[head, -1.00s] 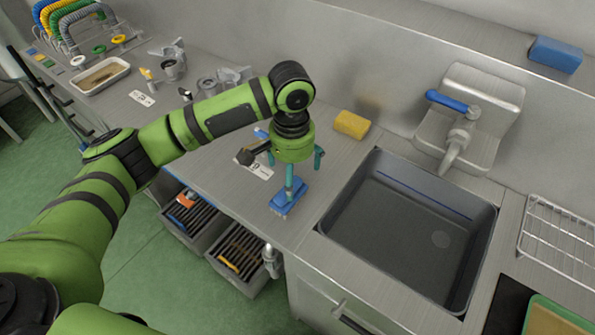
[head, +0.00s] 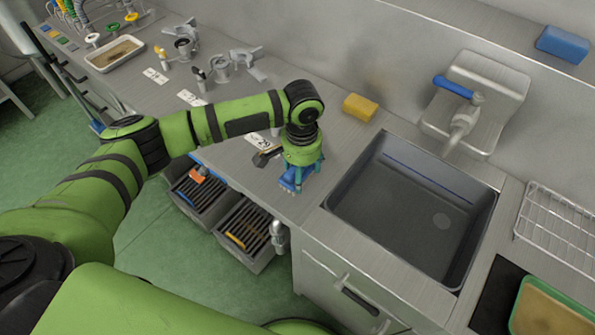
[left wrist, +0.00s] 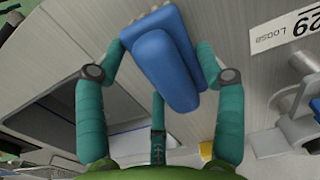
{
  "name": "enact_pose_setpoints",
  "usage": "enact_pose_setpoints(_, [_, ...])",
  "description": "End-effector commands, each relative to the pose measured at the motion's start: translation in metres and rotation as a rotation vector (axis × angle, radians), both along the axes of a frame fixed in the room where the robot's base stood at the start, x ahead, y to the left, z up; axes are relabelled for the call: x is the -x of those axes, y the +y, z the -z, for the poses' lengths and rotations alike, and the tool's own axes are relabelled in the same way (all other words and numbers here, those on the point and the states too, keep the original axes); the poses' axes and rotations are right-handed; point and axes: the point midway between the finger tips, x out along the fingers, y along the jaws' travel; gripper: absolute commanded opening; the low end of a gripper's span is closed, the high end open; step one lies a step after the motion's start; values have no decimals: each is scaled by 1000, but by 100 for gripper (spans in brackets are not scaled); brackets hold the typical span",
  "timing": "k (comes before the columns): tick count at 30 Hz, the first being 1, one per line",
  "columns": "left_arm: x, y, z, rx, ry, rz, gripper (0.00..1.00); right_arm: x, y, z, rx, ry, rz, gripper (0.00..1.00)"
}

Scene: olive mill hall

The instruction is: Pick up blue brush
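The blue brush (head: 297,176) lies on the steel counter, left of the sink. My left gripper (head: 304,178) is right over it, pointing down, and hides part of it. In the left wrist view, the brush (left wrist: 165,62) shows a rounded blue handle on a wider blue base. The teal fingers of my left gripper (left wrist: 160,62) stand apart around it, one on each side and a third at the near end. Gaps show between the side fingers and the brush, so it is open. My right gripper is not in view.
A yellow sponge (head: 361,107) lies behind the gripper by the wall. The sink (head: 410,215) and tap (head: 465,120) are to the right. Metal fittings (head: 222,68) stand on the counter to the left. Crates (head: 245,232) sit below the counter edge. A blue block (head: 562,44) rests on the ledge.

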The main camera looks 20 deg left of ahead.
Motion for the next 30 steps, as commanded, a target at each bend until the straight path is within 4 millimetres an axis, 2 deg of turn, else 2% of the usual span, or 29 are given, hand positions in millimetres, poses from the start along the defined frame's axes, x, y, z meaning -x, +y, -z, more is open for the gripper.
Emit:
enact_pose_setpoints(4, [1, 0, 1, -2, 2, 0, 35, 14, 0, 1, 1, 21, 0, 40])
enact_pose_setpoints(5, [0, 0, 1, -1, 2, 0, 29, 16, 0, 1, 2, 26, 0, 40])
enact_pose_setpoints(7, [1, 0, 1, -1, 2, 0, 29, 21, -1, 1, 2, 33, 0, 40])
enact_pose_setpoints(14, [0, 0, -3, 1, 1, 0, 29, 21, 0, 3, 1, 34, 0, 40])
enact_pose_setpoints(17, [0, 0, -11, 1, -1, -2, 29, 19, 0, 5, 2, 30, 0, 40])
enact_pose_setpoints(22, [-1, 0, -39, 2, -3, 0, 29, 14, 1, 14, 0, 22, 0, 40])
enact_pose_setpoints(30, [23, -59, -75, 5, -1, 8, 29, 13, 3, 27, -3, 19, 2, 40])
